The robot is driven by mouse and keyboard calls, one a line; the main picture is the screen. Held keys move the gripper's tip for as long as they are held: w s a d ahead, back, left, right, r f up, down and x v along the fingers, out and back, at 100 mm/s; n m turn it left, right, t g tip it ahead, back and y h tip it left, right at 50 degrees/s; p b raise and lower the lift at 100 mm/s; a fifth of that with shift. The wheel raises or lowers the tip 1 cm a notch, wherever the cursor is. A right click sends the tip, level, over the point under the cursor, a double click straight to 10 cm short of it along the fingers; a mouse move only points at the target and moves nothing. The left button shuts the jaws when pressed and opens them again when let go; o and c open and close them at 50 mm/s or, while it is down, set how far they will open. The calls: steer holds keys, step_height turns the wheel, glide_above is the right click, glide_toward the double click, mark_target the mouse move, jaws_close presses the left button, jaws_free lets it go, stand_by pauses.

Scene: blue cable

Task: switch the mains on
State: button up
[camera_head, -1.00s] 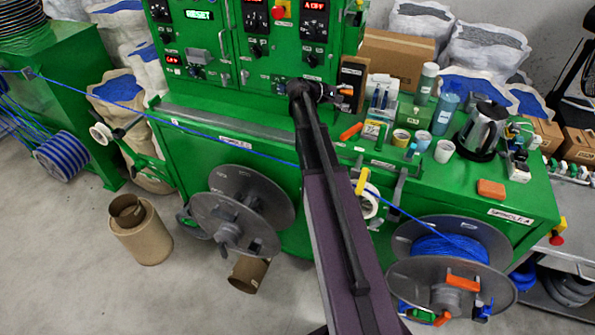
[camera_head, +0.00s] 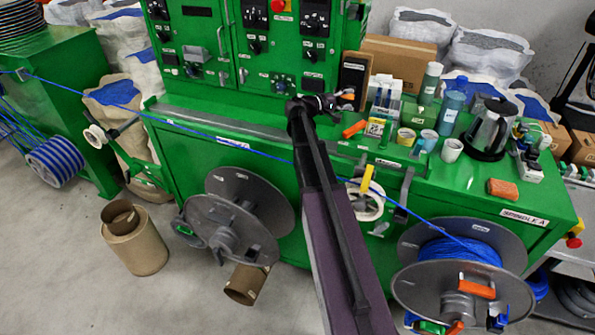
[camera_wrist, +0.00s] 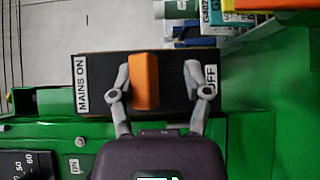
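The mains switch is a black box (camera_head: 353,72) standing on the green machine bench, right of the control panel. In the wrist view the box (camera_wrist: 170,65) carries a "MAINS ON" label at its left end and an "OFF" label at its right end. Its orange lever (camera_wrist: 145,80) sits near the middle. My gripper (camera_wrist: 157,82) is open with the lever between its fingers. The left finger is close to the lever, contact unclear; a clear gap separates the right finger from it. In the head view my gripper (camera_head: 340,102) is at the box's lower part.
The green control panel (camera_head: 240,60) stands left of the switch, its displays dark. Cups (camera_head: 452,149), bottles (camera_head: 452,106) and a kettle (camera_head: 490,128) crowd the bench to the right. A blue cable (camera_head: 240,150) runs along the bench front to a spool (camera_head: 460,252).

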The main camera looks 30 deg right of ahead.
steer(key=w+a+f+m+h+b, duration=0.25)
steer(key=a+b, duration=0.35)
steer(key=a, duration=0.7)
steer(key=s+a+f+n+t+y+p, duration=0.1)
steer(key=s+a+f+y, duration=0.7)
steer(key=f, duration=0.5)
steer(key=shift+s+a+y, duration=0.2)
steer(key=shift+a+y, duration=0.3)
steer(key=shift+y, duration=0.05)
steer(key=shift+w+r, duration=0.1)
